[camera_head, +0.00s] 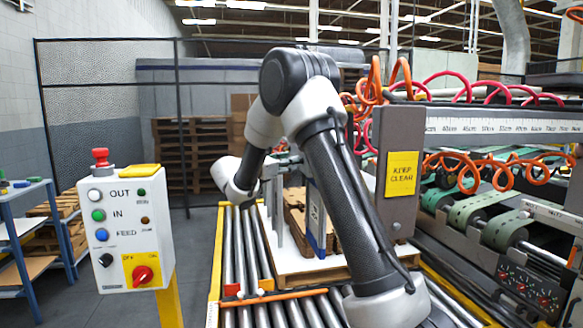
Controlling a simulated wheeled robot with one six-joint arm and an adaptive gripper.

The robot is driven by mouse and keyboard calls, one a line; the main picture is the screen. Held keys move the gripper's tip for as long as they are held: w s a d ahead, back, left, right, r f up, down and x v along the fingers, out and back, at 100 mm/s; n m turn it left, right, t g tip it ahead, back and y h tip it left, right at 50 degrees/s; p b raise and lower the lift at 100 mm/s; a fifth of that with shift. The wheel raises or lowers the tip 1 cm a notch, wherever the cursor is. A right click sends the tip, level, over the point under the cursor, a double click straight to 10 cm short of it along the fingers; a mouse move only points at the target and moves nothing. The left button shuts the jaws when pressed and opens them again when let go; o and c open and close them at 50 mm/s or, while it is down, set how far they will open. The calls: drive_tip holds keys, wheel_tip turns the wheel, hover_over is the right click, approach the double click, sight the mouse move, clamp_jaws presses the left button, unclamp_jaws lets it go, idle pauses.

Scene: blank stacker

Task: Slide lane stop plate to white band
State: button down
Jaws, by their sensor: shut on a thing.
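An upright grey plate with blue edges and a pale label (315,218), which looks like the lane stop plate, stands over the roller lane, left of my forearm. My arm reaches up, bends over at the elbow and comes down to the wrist at left. My gripper (288,163) points right from the wrist, at the top of this plate, and is shut on it. My arm covers part of the gripper and plate, so the fingertips and exact grip are not clear. I cannot make out the white band for certain.
Brown blanks (295,212) stand on a pale board (287,262) over the rollers (240,245), behind an orange bar (285,297). A grey "KEEP CLEAR" panel (379,150) rises close right of my arm. A button box (125,228) stands at left; belt machinery (490,235) fills the right.

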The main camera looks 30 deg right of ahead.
drive_tip(key=shift+w+d+r, duration=0.1)
drive_tip(key=shift+w+d, duration=0.1)
drive_tip(key=shift+w, duration=0.55)
drive_tip(key=shift+w+d, duration=0.2)
drive_tip(key=shift+w, duration=0.55)
drive_tip(key=c, duration=1)
unclamp_jaws()
drive_tip(key=shift+a, duration=0.1)
drive_tip(key=v, duration=1.2)
